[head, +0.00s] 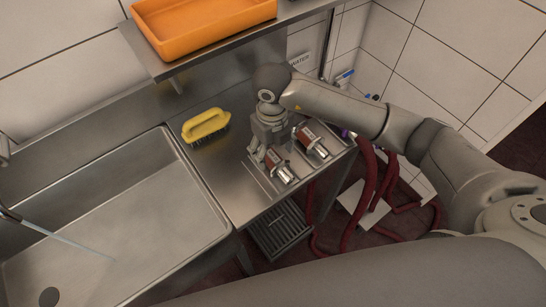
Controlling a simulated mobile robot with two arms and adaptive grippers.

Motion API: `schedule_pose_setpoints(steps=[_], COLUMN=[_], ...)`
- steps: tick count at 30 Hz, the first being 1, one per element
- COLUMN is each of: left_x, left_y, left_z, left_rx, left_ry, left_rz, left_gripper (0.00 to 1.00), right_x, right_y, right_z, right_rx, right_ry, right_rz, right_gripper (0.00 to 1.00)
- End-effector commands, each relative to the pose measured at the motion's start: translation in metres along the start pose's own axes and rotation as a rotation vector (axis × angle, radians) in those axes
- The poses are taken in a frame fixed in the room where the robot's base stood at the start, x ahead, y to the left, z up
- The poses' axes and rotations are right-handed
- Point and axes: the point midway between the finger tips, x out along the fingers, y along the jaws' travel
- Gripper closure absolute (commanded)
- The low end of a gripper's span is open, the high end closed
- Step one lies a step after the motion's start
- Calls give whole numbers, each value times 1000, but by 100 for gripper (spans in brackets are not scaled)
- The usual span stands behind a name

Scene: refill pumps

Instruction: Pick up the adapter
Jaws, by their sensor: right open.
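Two adapter-like fittings with dark red bands and silver metal ends lie on the steel counter. The nearer adapter (279,169) lies right by my right gripper (259,156). The second adapter (314,145) lies to the right of the gripper, closer to the wall. My right gripper is open and points down beside the nearer adapter. Its fingers partly cover that adapter's far end, and I cannot tell whether they touch it. My left gripper is not in view.
A yellow brush (206,124) lies on the counter left of the gripper. A steel sink (110,215) fills the left. An orange tray (205,38) sits on a shelf (160,68) above. Dark red hoses (366,190) hang right of the counter.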

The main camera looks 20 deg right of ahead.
Motion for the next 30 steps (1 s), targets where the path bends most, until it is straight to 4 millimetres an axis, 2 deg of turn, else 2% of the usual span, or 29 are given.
schedule_pose_setpoints(steps=[5,11,15,24,30], left_x=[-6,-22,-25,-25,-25], left_y=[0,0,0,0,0], left_z=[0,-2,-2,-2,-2], left_rx=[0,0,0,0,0], left_ry=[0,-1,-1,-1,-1], left_rz=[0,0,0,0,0], left_gripper=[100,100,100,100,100], right_x=[10,34,53,58,58], right_y=[-1,-6,-5,-6,-6], right_z=[0,4,4,5,5], right_rx=[0,0,-1,-3,-2], right_ry=[2,3,2,-2,-2], right_rz=[2,2,2,2,2], right_gripper=[34,34,34,34,60])
